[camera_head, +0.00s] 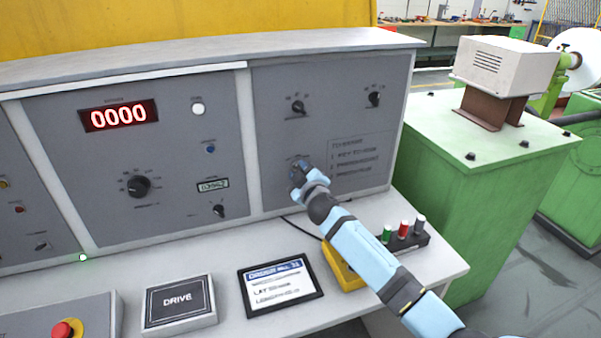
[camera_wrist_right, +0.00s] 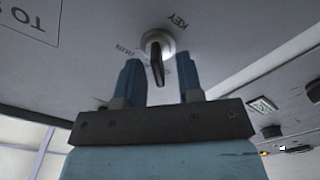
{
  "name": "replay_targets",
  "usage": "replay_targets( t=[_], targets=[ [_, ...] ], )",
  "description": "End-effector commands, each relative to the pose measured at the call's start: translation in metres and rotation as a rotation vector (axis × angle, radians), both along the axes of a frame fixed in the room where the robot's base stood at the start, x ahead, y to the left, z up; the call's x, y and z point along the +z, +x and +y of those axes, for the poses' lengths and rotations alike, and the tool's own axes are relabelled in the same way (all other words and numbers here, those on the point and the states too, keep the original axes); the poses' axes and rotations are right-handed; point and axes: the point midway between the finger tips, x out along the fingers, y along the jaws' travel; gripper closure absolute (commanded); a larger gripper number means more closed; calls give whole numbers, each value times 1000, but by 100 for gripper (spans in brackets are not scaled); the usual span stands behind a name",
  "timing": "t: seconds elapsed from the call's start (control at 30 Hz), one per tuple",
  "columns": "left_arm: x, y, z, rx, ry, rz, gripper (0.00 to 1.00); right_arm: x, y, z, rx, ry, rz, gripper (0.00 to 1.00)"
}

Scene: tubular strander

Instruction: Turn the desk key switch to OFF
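The desk key switch (camera_wrist_right: 157,48) is a round pale collar with a dark key in it, on the grey panel, with lettering "KEY" and "RUN" around it in the right wrist view. In the head view my right gripper (camera_head: 299,170) is at the lower left of the right-hand panel and hides most of the switch. In the right wrist view my right gripper (camera_wrist_right: 160,80) is open, with one blue finger on each side of the key and gaps between. The word at the key's pointing end is hard to read. My left gripper is not in view.
Two black knobs (camera_head: 298,106) (camera_head: 374,98) sit higher on the same panel. Below are a tablet (camera_head: 280,286), a yellow box (camera_head: 341,268) and a black rack (camera_head: 404,241) with small coloured cylinders. A red emergency button (camera_head: 67,329) is at lower left.

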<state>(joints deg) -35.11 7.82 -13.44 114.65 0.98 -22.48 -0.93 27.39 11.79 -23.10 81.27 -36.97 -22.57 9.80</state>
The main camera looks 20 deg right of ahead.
Motion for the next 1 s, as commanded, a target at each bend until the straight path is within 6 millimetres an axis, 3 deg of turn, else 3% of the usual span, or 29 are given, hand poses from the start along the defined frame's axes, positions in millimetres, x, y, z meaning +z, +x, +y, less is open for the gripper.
replay_targets(
  t=[0.27, 0.7, 1.0],
  targets=[
    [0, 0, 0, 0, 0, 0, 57, -1, -18, -1, 0, 0, 0, 66],
    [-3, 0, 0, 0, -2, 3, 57, -1, -112, -4, 1, 1, 1, 66],
    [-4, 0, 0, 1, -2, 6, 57, 0, -138, -5, 0, 0, 0, 66]
  ],
)
